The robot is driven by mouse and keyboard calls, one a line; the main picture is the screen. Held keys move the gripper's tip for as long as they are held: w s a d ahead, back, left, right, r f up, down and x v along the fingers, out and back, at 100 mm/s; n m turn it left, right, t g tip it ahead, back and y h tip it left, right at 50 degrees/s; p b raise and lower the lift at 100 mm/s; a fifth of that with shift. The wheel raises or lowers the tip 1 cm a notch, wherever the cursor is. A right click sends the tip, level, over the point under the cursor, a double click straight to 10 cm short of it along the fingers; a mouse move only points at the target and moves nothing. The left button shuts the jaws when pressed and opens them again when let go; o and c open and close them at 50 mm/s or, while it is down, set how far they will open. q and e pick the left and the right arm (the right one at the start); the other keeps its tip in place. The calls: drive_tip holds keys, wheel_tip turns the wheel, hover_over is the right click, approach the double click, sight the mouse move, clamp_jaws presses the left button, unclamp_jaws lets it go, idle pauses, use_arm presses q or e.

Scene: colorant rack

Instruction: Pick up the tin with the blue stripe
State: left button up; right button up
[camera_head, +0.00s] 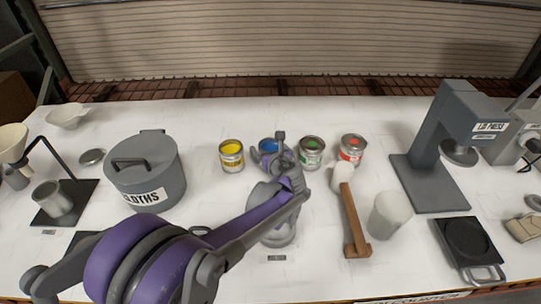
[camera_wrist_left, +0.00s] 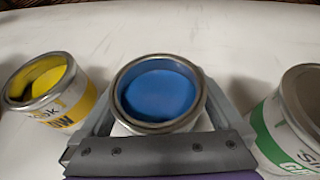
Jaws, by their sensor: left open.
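The tin with blue paint (camera_head: 268,146) stands upright in the row of tins on the white table, partly hidden by my left gripper (camera_head: 272,160). In the left wrist view the blue tin (camera_wrist_left: 160,92) sits between the two grey fingers, one on each side. The fingers are open around it, and I cannot tell whether either touches it. The stripe on its side is hidden. The yellow tin (camera_head: 231,156) stands to its left. The green tin (camera_head: 311,153) and the red tin (camera_head: 351,149) stand to its right. My right gripper is not in view.
A grey lidded pot (camera_head: 147,178) stands at the left. A wooden mallet (camera_head: 354,217), a white cup (camera_head: 389,215) and a grey press (camera_head: 436,157) stand at the right. The yellow and green tins are close beside my fingers. The table behind the tins is clear.

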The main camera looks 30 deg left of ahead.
use_arm(q)
drive_tip(key=shift+a, duration=0.1)
drive_tip(key=shift+w, duration=0.1)
drive_tip(key=c, duration=1.3)
drive_tip(key=shift+r, duration=0.15)
